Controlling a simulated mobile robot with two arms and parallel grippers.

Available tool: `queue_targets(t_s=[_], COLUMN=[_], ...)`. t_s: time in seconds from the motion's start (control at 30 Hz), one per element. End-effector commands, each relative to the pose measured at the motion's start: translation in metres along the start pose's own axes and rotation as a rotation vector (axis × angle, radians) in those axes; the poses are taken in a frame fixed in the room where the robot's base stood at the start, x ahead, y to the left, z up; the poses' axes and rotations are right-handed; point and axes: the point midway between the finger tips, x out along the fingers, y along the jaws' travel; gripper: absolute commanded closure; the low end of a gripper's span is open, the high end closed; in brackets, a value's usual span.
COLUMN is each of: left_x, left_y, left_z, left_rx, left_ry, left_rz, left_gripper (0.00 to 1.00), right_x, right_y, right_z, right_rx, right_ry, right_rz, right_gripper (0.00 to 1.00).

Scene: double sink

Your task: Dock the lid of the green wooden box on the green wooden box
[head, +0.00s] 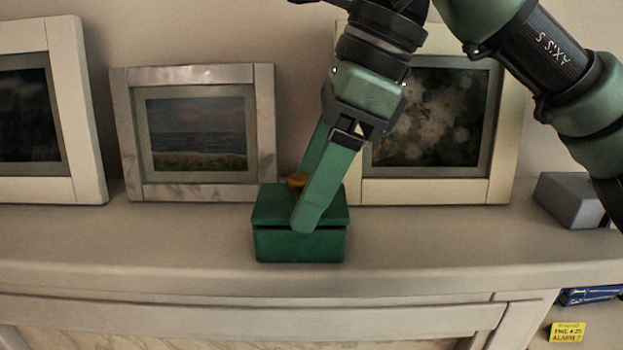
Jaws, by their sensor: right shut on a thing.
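The green wooden box (299,246) stands upright on the pale mantel shelf, near its front edge, in the middle of the head view. Its green lid (272,207) is on top of the box, roughly lined up with it, with a dark line between lid and box. I cannot tell whether the lid is fully seated. My right gripper (300,200) comes down from above and is shut on the lid's brown knob (298,180). The near finger hides part of the knob and the lid's right side. My left gripper is not in view.
Framed pictures lean on the wall behind: one at the left (95,110), a smaller one (195,192) and one behind my right arm (500,150). A grey block (568,200) sits at the right. The shelf (150,245) is clear left of the box.

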Motion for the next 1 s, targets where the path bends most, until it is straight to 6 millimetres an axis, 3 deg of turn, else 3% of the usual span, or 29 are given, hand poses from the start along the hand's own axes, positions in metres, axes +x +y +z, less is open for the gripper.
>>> queue_targets(t_s=[0.37,0.4,0.47,0.77,0.93,1.0], left_x=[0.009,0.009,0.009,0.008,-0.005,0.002], left_y=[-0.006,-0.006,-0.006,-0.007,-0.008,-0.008], left_z=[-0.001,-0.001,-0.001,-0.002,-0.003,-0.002], left_rx=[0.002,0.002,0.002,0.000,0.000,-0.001], left_ry=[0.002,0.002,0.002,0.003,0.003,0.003], left_rz=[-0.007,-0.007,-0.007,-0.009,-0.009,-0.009], left_gripper=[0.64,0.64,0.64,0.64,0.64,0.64], right_x=[0.014,0.014,0.014,0.011,-0.005,-0.012], right_y=[0.001,0.001,0.001,0.000,0.000,-0.001], right_z=[-0.006,-0.006,-0.006,-0.004,0.002,0.001], right_rx=[0.001,0.001,0.001,0.000,0.000,0.002], right_ry=[0.007,0.008,0.007,0.002,0.001,0.000], right_rz=[0.006,0.007,0.007,0.002,0.000,-0.002], right_gripper=[0.74,0.27,0.12,0.12,0.12,0.12])
